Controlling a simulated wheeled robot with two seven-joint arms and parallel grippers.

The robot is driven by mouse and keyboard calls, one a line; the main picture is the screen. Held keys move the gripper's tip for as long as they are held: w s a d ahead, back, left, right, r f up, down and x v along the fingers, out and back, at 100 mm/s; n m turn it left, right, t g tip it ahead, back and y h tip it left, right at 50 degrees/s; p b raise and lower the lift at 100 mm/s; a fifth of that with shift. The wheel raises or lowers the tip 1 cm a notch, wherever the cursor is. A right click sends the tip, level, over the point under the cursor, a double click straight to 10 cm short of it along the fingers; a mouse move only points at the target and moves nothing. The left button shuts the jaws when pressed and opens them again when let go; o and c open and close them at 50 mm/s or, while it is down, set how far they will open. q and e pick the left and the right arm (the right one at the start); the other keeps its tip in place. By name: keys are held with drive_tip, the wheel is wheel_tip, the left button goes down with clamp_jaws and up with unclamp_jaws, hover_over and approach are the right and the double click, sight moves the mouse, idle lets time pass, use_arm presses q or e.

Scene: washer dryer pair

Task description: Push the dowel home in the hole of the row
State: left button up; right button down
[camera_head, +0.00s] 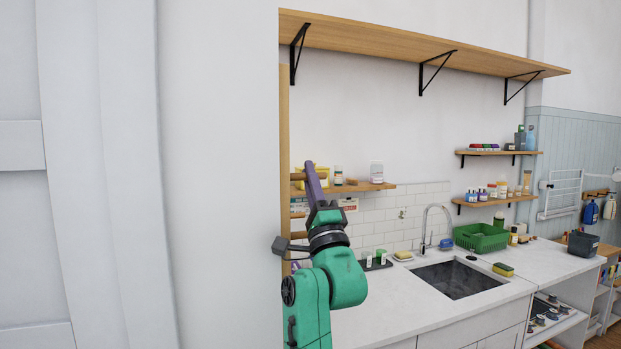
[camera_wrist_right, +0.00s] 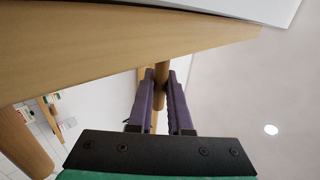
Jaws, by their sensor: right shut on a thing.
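My right gripper (camera_head: 314,184) is raised beside a tall wooden upright (camera_head: 284,130) at the edge of the white wall. In the right wrist view its purple fingers (camera_wrist_right: 161,92) are shut on a thin wooden dowel (camera_wrist_right: 160,100). The dowel's far end meets the wooden upright (camera_wrist_right: 110,45), which crosses the top of that view. How deep it sits, and the hole itself, I cannot see. Another, thicker-looking dowel (camera_wrist_right: 24,143) stands out from the same wood at the lower left. My left gripper is not in view.
A small shelf (camera_head: 362,187) with bottles is behind my right gripper. Below are a white counter (camera_head: 390,306), a sink (camera_head: 458,280) and a green basket (camera_head: 481,237). A long wooden shelf (camera_head: 420,42) runs overhead. A white wall (camera_head: 215,180) fills the left.

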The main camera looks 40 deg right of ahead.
drive_tip(key=shift+a, duration=0.1)
drive_tip(key=c, duration=0.8)
unclamp_jaws()
drive_tip(key=shift+o, duration=0.2)
drive_tip(key=shift+s+f, duration=0.15)
drive_tip(key=shift+f, duration=0.15)
drive_tip(key=b+v, duration=0.8)
drive_tip(key=v, duration=0.6)
drive_tip(key=shift+r+b, duration=0.15)
drive_tip(key=shift+b, duration=0.15)
